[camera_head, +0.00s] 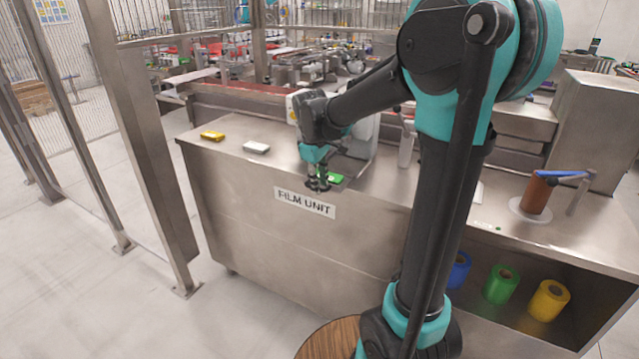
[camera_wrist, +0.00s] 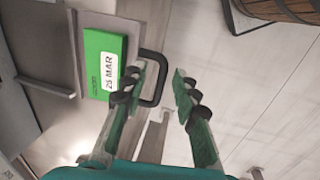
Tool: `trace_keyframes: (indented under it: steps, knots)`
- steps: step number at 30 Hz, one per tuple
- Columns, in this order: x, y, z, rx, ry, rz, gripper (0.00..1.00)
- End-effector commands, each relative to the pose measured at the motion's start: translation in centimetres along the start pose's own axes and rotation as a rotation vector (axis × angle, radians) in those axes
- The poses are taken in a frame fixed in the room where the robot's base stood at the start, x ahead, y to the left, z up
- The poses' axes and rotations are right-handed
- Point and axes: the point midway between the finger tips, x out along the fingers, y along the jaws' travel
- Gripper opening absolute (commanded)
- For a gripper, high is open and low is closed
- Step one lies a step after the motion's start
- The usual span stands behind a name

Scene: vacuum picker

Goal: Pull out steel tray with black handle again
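The steel tray (camera_wrist: 110,22) shows in the wrist view at the upper left, with a green box (camera_wrist: 98,65) labelled "25 MAR" on it. Its black U-shaped handle (camera_wrist: 163,72) projects from the tray's right side. My gripper (camera_wrist: 158,90) is open, with one finger on each side of the handle's lower part; contact is unclear. In the head view, my gripper (camera_head: 318,183) is at the front edge of the steel counter, beside the green box (camera_head: 335,178). The tray and handle are mostly hidden there by my gripper and arm.
The FILM UNIT cabinet (camera_head: 270,240) has a yellow box (camera_head: 212,135) and a white box (camera_head: 256,147) on its counter. A brown roll (camera_head: 536,196) stands at the right, above blue, green (camera_head: 502,284) and yellow rolls on a shelf. Floor in front at left is clear.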

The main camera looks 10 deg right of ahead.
Motion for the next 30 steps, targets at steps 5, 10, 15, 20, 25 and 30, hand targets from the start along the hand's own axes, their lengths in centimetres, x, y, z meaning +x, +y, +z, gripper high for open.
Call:
trace_keyframes:
  steps: [5, 10, 15, 20, 25, 30]
  knots:
    - [-1.5, 0.0, 0.0, -0.001, 0.000, 0.000, 0.30]
    - [-4.7, 0.0, 0.0, -0.001, 0.000, 0.000, 0.30]
    - [-8.1, 0.0, 0.0, -0.001, 0.000, 0.000, 0.30]
    - [-10.5, 0.0, 0.0, 0.000, 0.000, 0.000, 0.30]
    - [-11.7, 0.0, 0.0, 0.000, 0.000, 0.000, 0.30]
    - [-11.9, 0.0, 0.1, 0.000, 0.000, 0.000, 0.30]
